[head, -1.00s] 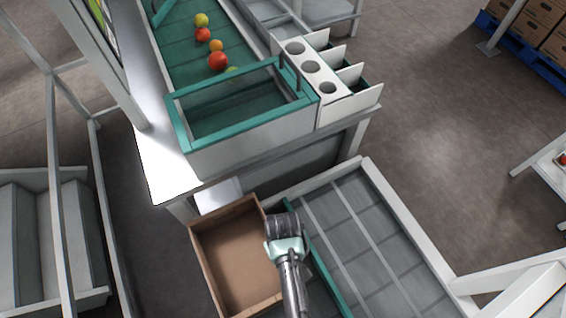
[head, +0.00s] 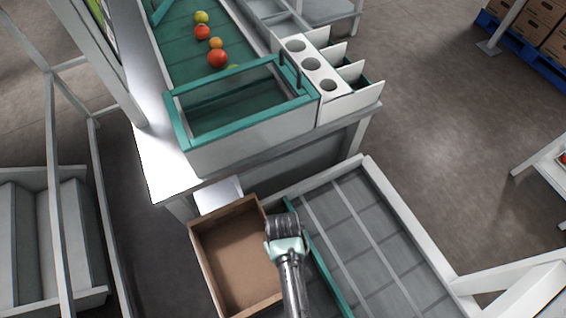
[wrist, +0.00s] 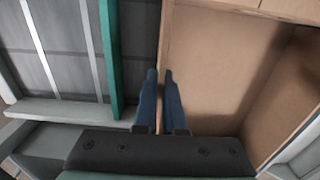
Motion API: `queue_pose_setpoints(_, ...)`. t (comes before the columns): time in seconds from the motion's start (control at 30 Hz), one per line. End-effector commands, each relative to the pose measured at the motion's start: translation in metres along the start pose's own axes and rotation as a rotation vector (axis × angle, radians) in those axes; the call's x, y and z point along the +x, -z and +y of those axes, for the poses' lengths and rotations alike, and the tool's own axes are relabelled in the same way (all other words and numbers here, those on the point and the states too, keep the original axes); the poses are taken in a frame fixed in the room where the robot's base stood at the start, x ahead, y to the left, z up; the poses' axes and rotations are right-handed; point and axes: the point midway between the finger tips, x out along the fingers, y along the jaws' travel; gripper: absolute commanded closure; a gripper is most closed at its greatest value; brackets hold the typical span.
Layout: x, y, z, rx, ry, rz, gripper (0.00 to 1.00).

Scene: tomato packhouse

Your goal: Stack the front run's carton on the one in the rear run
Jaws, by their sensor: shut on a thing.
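An open, empty brown carton (head: 236,262) is in the lower middle of the head view, left of a teal divider rail. My gripper (head: 283,228) is at the carton's right-hand wall in that view. In the wrist view, the dark blue fingers (wrist: 160,75) are closed on the carton wall, and the carton's bare inside (wrist: 220,65) is to their right. The fingertips hide part of the wall. I cannot tell whether the carton rests on a surface or hangs clear of it. No second carton shows close by.
A teal rail (head: 318,258) and a grey conveyor bed (head: 365,225) lie right of the carton. A sorting bench with a teal-framed bin (head: 245,140) and white hole-topped dividers (head: 312,66) stands behind. Full cartons (head: 530,22) sit on a far blue pallet.

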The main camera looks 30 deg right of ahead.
Motion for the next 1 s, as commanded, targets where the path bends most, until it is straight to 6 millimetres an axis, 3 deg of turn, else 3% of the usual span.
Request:
queue_pose_setpoints(0.43,0.0095,0.0006,0.0001,0.000,0.000,0.001,1.00)
queue_pose_setpoints(0.5,0.0083,0.0006,0.0001,0.000,0.000,0.002,0.80)
queue_pose_setpoints(0.63,0.0083,0.0005,0.0001,0.000,0.000,0.001,0.58)
queue_pose_setpoints(0.83,0.0084,0.0003,0.0000,0.000,0.000,0.001,0.58)
queue_pose_setpoints(0.93,0.0087,-0.0001,-0.0001,0.000,0.000,0.000,0.74)
queue_pose_setpoints(1.0,0.0087,-0.0001,-0.0001,0.000,0.000,0.000,0.78)
